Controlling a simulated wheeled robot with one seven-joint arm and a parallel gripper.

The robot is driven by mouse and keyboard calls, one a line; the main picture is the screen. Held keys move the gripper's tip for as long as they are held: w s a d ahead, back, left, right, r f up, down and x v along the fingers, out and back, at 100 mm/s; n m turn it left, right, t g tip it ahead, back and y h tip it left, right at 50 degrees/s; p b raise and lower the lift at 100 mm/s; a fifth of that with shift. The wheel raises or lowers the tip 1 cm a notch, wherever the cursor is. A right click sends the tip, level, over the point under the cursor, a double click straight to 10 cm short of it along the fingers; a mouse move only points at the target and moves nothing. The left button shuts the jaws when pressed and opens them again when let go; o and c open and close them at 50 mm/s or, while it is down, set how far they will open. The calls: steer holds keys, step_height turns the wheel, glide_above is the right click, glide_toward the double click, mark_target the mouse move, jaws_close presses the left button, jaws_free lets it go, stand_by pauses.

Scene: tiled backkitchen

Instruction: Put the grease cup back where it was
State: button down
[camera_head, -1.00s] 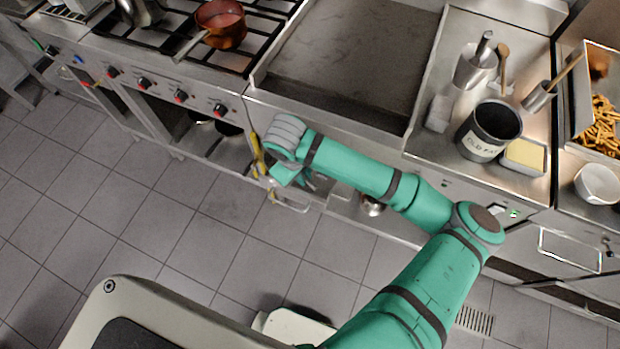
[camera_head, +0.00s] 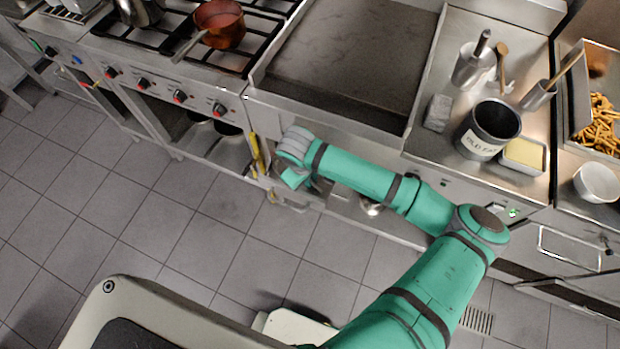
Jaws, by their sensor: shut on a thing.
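My green arm reaches to the griddle's front, with its grey wrist bent down there. My gripper (camera_head: 318,186) is at the lower front of the griddle (camera_head: 345,55), partly hidden by my own wrist and arm. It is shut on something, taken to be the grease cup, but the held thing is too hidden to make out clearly. A steel edge shows just below the gripper; I cannot tell whether it belongs to the cup or to the unit. The place where the cup sits is hidden too.
A yellow strip-like thing (camera_head: 256,155) hangs left of my wrist. A round metal vessel (camera_head: 372,207) is below the counter, right of the gripper. The stove with a copper pan (camera_head: 220,24) is left; a labelled dark pot (camera_head: 488,128) stands right. The tiled floor in front is clear.

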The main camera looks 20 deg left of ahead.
steer(key=c, duration=1.8)
jaws_free()
